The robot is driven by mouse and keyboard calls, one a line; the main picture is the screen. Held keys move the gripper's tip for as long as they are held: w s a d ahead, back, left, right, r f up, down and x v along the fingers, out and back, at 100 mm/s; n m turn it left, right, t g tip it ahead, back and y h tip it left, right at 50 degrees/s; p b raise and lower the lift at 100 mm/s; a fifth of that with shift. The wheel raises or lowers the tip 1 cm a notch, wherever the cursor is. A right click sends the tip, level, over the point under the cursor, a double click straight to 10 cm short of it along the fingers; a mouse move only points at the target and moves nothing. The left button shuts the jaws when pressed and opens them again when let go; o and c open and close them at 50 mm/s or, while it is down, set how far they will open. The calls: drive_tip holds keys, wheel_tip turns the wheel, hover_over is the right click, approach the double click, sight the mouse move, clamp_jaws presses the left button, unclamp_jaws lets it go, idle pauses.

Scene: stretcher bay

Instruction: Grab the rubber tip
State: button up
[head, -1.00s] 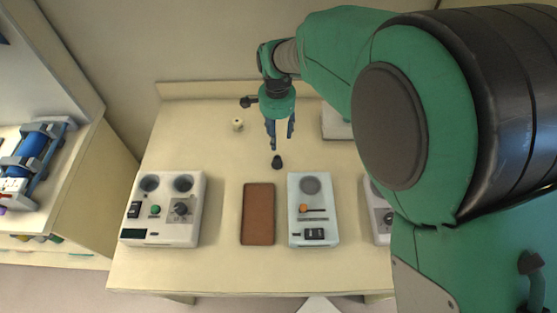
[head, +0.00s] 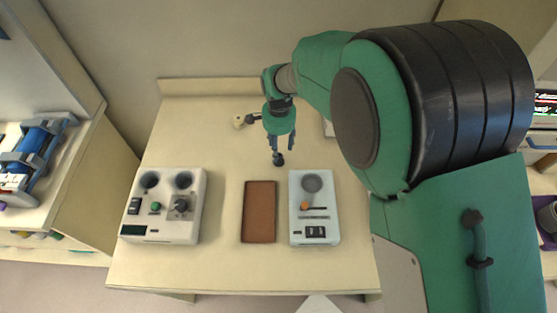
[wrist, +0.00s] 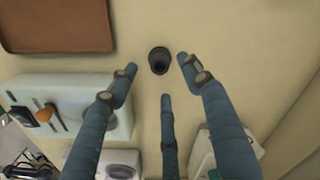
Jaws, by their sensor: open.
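The rubber tip (head: 279,159) is a small black piece standing on the cream table. In the wrist view the tip (wrist: 159,60) shows a round dark top, just beyond the gap between my fingertips. My gripper (head: 279,147) hangs over the table with its blue fingers pointing down, just above and behind the tip in the head view. In the wrist view my gripper (wrist: 158,72) is open and empty, its fingers spread on both sides of the tip. I cannot tell the exact height left between fingertips and tip.
A brown pad (head: 259,212) lies in front of the tip. A pale device with an orange knob (head: 315,207) stands to its right, and a larger control box (head: 163,206) to the left. A small cream piece (head: 239,122) sits behind. The table around the tip is clear.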

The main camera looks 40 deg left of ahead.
drive_tip(key=shift+f, duration=0.15)
drive_tip(key=shift+f+b, duration=0.35)
drive_tip(key=shift+f, duration=2.2)
drive_tip(key=c, duration=1.1)
